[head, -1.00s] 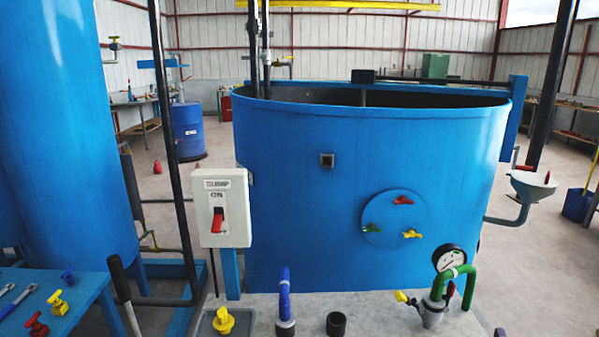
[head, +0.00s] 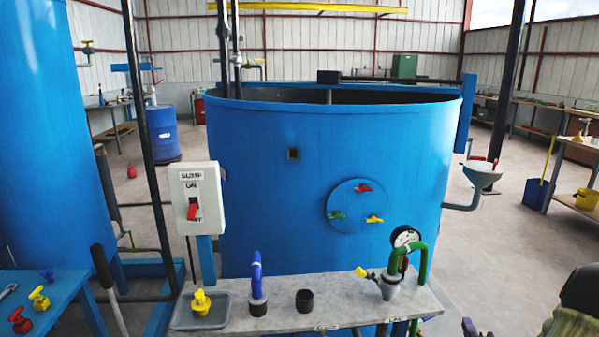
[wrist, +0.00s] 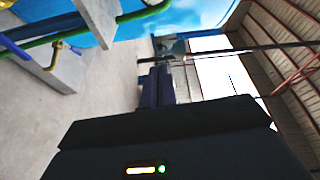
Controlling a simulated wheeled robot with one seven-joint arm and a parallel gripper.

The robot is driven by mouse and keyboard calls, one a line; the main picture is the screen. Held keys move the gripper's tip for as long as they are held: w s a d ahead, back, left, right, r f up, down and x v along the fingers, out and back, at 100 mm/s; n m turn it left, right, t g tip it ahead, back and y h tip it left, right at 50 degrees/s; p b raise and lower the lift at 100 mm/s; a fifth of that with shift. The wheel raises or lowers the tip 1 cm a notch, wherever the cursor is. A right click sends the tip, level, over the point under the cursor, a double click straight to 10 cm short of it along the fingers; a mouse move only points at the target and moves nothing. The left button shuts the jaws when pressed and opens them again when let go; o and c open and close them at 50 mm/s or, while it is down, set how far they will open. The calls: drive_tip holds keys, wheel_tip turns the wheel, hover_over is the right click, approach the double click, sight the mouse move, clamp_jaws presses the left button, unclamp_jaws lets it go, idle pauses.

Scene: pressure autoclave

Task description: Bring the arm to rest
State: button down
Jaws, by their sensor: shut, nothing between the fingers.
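My gripper (wrist: 155,88) shows in the wrist view as two dark finger blocks close together, shut and empty, pointing away over the grey floor. It touches nothing that I can see. The dark wrist housing (wrist: 165,140) with a small yellow and green light fills the bottom of that view. In the head view, part of my arm (head: 580,300) shows at the lower right corner. A small dark piece at the bottom edge there may be my fingertips, too cut off to tell.
A grey bench (head: 340,300) with a blue pipe (head: 257,275), a black cup (head: 304,300) and a gauge (head: 405,238) on a green pipe stands before the large blue tank (head: 290,190). A switch box (head: 196,198) stands at left. Open floor (head: 500,270) lies right of the tank.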

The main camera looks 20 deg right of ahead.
drive_tip(key=w+a+f+n+g+y, duration=0.2)
drive_tip(key=w+a+n+g+y, duration=0.15)
drive_tip(key=w+a+n, duration=0.45)
drive_tip(key=w+a+n+g+y, duration=0.1)
drive_tip(key=a+n+g+y, duration=0.45)
drive_tip(key=a, duration=0.85)
drive_tip(key=s+a+r+n+g, duration=0.1)
drive_tip(key=s+a+n+g, duration=0.1)
drive_tip(key=s+a+n, duration=0.45)
drive_tip(key=s+a+r+n+g, duration=0.1)
drive_tip(key=s+a+n+g, duration=0.15)
drive_tip(key=a, duration=0.75)
wheel_tip(320, 180, up, 14)
drive_tip(key=p, duration=1.4)
drive_tip(key=shift+s+d+p, duration=0.2)
drive_tip(key=shift+p, duration=0.1)
drive_tip(key=shift+t, duration=0.25)
drive_tip(key=shift+w, duration=0.1)
